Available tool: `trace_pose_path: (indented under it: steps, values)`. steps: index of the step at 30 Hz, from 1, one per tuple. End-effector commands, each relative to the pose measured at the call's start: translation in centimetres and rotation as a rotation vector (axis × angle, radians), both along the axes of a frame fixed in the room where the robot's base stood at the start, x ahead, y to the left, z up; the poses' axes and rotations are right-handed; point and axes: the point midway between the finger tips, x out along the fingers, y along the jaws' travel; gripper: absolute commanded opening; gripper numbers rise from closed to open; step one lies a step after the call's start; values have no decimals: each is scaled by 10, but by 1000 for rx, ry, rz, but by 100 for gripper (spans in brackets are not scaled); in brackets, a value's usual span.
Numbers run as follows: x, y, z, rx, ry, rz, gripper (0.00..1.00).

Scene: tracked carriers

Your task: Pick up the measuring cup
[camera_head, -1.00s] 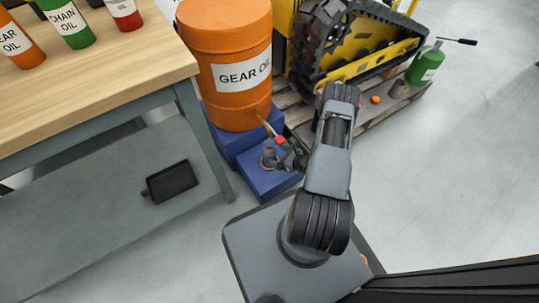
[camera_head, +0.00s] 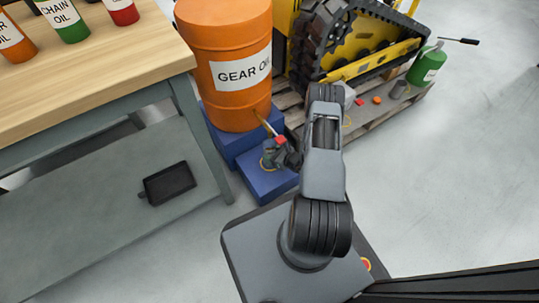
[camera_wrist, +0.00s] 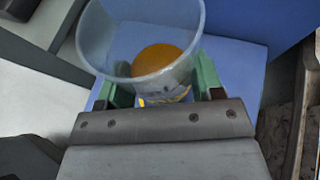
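The measuring cup (camera_wrist: 105,40) is a clear cup with amber liquid at its bottom. It fills the middle of the wrist view. In the head view the cup (camera_head: 268,154) is small and stands on the low blue step, by a yellow ring mark and below the drum's tap. My gripper (camera_wrist: 163,85) has its green fingers on either side of the cup, spread about as wide as the cup's body. I cannot see clearly whether they touch it. In the head view my gripper (camera_head: 277,153) is at the cup's right side, and its fingertips are partly hidden.
The orange gear oil drum (camera_head: 232,100) stands on a blue stand (camera_head: 232,145) close behind, its tap (camera_head: 265,124) reaching over the cup. A workbench (camera_head: 100,70) with oil bottles is left. A pallet (camera_head: 375,120) with a tracked machine is right. Floor at right is clear.

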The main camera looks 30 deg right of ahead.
Motion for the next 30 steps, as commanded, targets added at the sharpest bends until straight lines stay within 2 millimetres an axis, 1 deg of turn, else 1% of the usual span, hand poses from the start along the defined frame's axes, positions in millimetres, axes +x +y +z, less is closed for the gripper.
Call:
trace_pose_path:
  steps: [1,9,20,26,30]
  values:
    - [0,0,0,0,0,0,54]
    - [0,0,0,0,-1,0,30]
    - [0,0,2,0,0,0,29]
    - [0,0,11,0,0,1,29]
    - [0,1,21,0,-1,2,29]
